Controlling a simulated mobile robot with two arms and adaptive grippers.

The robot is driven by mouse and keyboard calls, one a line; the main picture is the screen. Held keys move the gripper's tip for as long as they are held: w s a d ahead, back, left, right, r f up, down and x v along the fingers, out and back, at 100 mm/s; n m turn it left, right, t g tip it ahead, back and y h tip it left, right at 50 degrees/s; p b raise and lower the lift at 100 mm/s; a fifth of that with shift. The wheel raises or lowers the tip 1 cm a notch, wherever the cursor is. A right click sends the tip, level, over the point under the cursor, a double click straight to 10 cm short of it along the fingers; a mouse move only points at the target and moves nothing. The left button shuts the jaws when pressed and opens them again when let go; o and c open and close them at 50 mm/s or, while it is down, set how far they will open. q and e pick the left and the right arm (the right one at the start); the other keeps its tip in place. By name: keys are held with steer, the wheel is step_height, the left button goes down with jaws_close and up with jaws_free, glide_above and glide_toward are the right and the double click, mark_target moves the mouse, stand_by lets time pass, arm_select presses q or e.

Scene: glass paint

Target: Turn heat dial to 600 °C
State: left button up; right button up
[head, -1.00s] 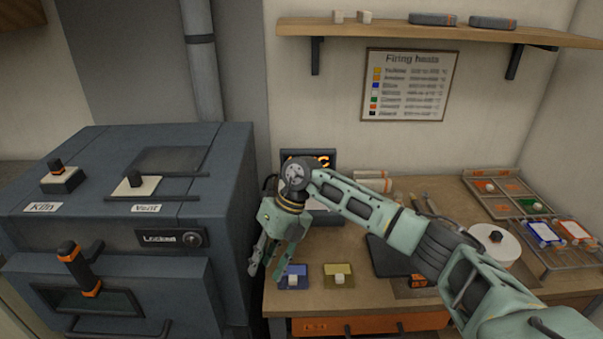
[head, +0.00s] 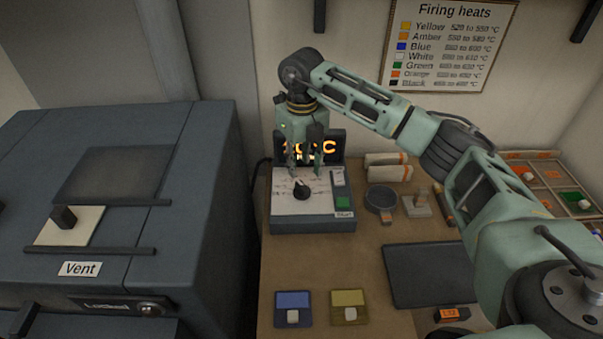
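The heat dial (head: 302,189) is a black knob on the pale top of a grey control box (head: 312,221), with a green Start button (head: 343,203) to its right. Behind it stands a dark display (head: 337,146) with glowing orange characters; my gripper covers part of it, and the number cannot be read. My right gripper (head: 305,172) points down just above and behind the dial, fingers apart with nothing between them. Whether a finger touches the dial cannot be told. My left gripper is out of view.
The kiln (head: 200,150), with a Vent label (head: 80,268), stands close at the left. A blue tile (head: 292,300) and a yellow tile (head: 349,298) lie in front of the box. A dark flat pad (head: 425,272) lies to the right. A Firing heats chart (head: 450,45) hangs behind.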

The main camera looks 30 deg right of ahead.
mark_target(302, 185)
steer(key=f+p, duration=0.1)
steer(key=f, duration=0.4)
steer(key=shift+s+a+p, duration=0.1)
steer(key=shift+s+p, duration=0.1)
steer(key=shift+p, duration=0.15)
steer(key=shift+f, duration=0.4)
steer(key=shift+w+f, duration=0.1)
steer(key=shift+f, duration=0.25)
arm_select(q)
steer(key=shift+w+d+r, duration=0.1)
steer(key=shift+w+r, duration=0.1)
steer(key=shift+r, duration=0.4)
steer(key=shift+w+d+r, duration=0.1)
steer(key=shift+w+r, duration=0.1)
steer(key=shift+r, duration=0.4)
arm_select(e)
jaws_close()
